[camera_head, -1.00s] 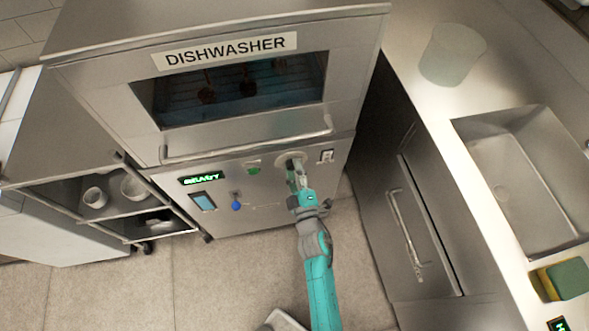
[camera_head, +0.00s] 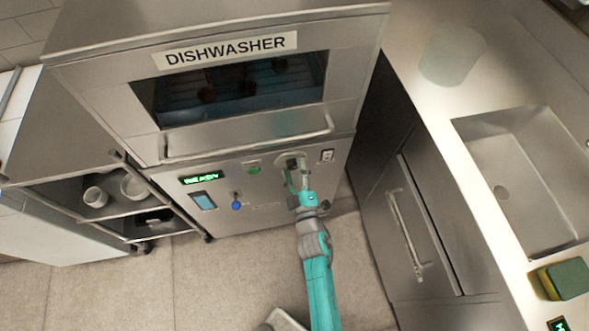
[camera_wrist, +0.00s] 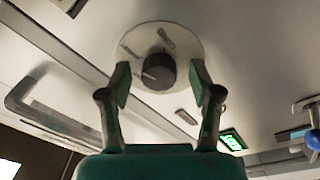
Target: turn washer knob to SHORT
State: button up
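The washer knob (camera_wrist: 158,71) is a dark round knob on a pale round dial plate (camera_wrist: 180,38) on the dishwasher's front panel. In the wrist view its white pointer mark points to the lower left. The dial's labels are too blurred to read. My gripper (camera_wrist: 160,80) is open, with one finger on each side of the knob and a visible gap on both sides. In the head view my gripper (camera_head: 296,168) is at the dial plate (camera_head: 291,158) and partly covers the knob.
The dishwasher panel also has a green-lit display (camera_head: 201,178), a green button (camera_head: 253,170), a blue-tipped lever (camera_head: 236,205) and a switch (camera_head: 327,156). The door handle bar (camera_head: 250,141) runs just above the dial. A counter with a sink (camera_head: 525,180) stands to the right.

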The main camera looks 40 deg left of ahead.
jog(key=v, duration=1.2)
jog(key=shift+d, duration=0.1)
dwell(0.4)
jog(key=s+d+r+m+t+h, duration=0.15)
jog(key=s+d+m+h, duration=0.3)
jog(key=d, duration=0.65)
jog(key=s+d+r+m+t+h, duration=0.1)
jog(key=s+d+m+t+h, duration=0.3)
jog(key=d, duration=0.8)
jog(key=s+d+r+m+g+h, duration=0.2)
jog(key=s+d+r+m+h, duration=0.4)
jog(key=s+d+r+m, duration=0.6)
jog(key=s+r, duration=0.1)
jog(key=s, duration=0.1)
jog(key=shift+s+g, duration=0.35)
jog(key=shift+s, duration=0.05)
